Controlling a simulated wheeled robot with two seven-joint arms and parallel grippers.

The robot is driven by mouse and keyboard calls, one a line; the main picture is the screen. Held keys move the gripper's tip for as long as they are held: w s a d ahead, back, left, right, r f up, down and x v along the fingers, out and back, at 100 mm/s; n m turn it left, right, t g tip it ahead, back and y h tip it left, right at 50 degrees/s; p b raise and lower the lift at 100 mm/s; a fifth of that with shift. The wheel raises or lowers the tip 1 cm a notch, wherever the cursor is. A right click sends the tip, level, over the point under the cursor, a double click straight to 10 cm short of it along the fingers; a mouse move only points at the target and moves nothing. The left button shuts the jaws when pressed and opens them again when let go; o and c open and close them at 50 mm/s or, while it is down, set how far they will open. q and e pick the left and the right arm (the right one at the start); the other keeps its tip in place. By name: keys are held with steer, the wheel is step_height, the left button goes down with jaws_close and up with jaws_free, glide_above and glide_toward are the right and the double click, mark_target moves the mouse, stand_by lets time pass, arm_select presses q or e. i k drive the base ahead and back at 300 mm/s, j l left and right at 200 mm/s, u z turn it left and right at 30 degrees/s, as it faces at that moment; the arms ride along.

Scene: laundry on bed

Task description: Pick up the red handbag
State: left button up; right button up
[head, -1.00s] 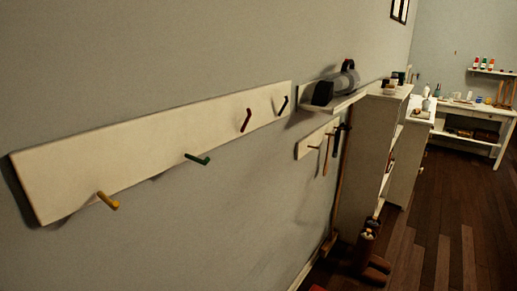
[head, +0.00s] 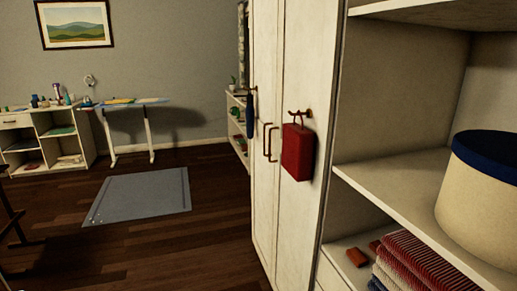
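A red handbag (head: 298,152) hangs by its thin handle from a hook (head: 299,113) on the side of a tall white wardrobe (head: 285,50), right of the middle in the head view. It hangs upright, just right of the wardrobe's reddish door handles (head: 268,142). Neither of my grippers shows in the head view, so I cannot see whether they are open or shut.
Open shelves at the right hold a cream round box with a blue lid (head: 485,200) and folded striped cloths (head: 415,262). An ironing board (head: 135,102) and a shelf desk (head: 45,140) stand at the back left. Dark wooden floor with a grey mat (head: 140,195) is mostly clear.

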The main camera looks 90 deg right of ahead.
mark_target(298, 141)
steer(key=z, duration=3.1)
